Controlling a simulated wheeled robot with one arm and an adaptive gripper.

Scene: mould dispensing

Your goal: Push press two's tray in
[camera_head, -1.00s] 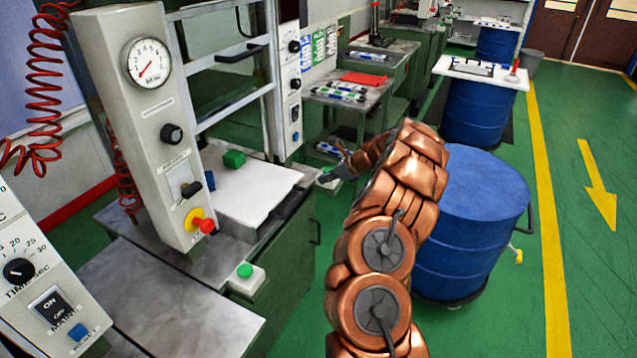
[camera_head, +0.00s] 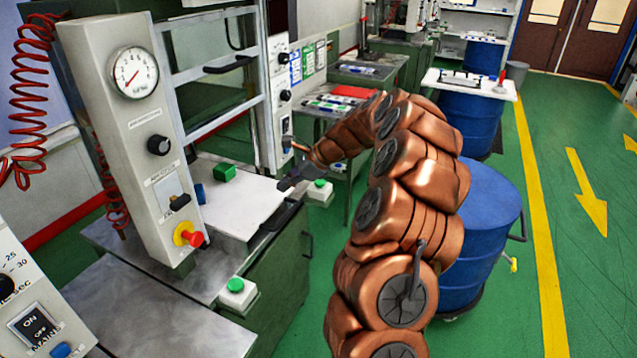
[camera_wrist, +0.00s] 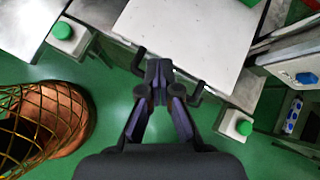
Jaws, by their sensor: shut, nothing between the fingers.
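Press two's tray (camera_head: 238,203) is a flat white plate on the press bed, with a green block (camera_head: 224,173) on its far left part. In the wrist view the tray (camera_wrist: 185,35) fills the top middle. Its dark handle (camera_wrist: 197,94) shows at the front edge, partly hidden behind my fingers. My gripper (camera_head: 291,179) is at the tray's front right edge. In the wrist view my gripper (camera_wrist: 158,72) is shut and empty, with its tips between the handle's two ends. I cannot tell if they touch it.
The press's control column (camera_head: 140,130) with a gauge and red stop knob stands left of the tray. Green-button boxes (camera_head: 236,294) (camera_head: 319,191) flank the tray's front. A blue drum (camera_head: 485,230) stands right of my arm. Green floor is clear beyond the yellow line.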

